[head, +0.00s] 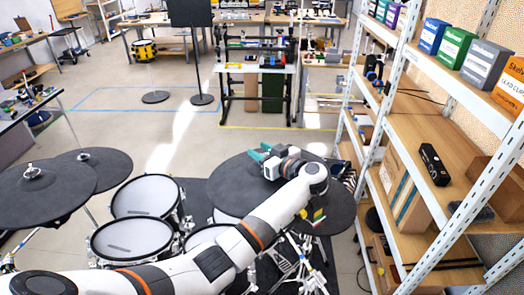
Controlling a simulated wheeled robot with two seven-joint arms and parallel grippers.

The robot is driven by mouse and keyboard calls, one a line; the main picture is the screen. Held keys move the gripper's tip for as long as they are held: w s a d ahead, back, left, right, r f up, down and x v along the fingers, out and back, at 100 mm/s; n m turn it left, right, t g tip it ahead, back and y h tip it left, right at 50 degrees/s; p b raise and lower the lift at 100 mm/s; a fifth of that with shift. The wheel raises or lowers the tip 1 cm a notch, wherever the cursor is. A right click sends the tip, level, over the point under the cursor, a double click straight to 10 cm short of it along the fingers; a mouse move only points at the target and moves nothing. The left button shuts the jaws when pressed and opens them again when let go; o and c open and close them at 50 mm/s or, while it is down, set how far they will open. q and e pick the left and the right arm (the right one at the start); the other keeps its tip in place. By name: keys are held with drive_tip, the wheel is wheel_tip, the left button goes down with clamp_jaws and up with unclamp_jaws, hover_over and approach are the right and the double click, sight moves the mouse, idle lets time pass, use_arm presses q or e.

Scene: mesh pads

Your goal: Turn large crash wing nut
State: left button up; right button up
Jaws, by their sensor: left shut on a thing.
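The large crash (228,187) is a dark, round cymbal pad right of the middle in the head view. My left arm reaches across it from the lower left. My left gripper (261,158), with teal fingers, is over the far part of this cymbal. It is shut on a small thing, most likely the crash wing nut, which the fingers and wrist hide. I cannot tell how far the nut is turned. My right gripper is not in view.
Two dark cymbals (42,193) on stands are at the left. Mesh drum pads (146,197) stand between them and the large crash. A metal shelf with boxes (428,163) rises close at the right. Open floor lies behind the drums.

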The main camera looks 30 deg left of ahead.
use_arm(q)
drive_tip(key=shift+r, duration=0.15)
drive_tip(key=o, duration=1)
drive_tip(key=shift+a, duration=0.1)
drive_tip(key=shift+d, duration=0.35)
drive_tip(key=b+v, duration=0.4)
drive_tip(key=v, duration=0.6)
drive_tip(key=shift+s+d, duration=0.1)
drive_tip(key=shift+d, duration=0.1)
drive_tip(key=shift+s+d, duration=0.2)
drive_tip(key=shift+d, duration=0.2)
drive_tip(key=shift+r, duration=0.1)
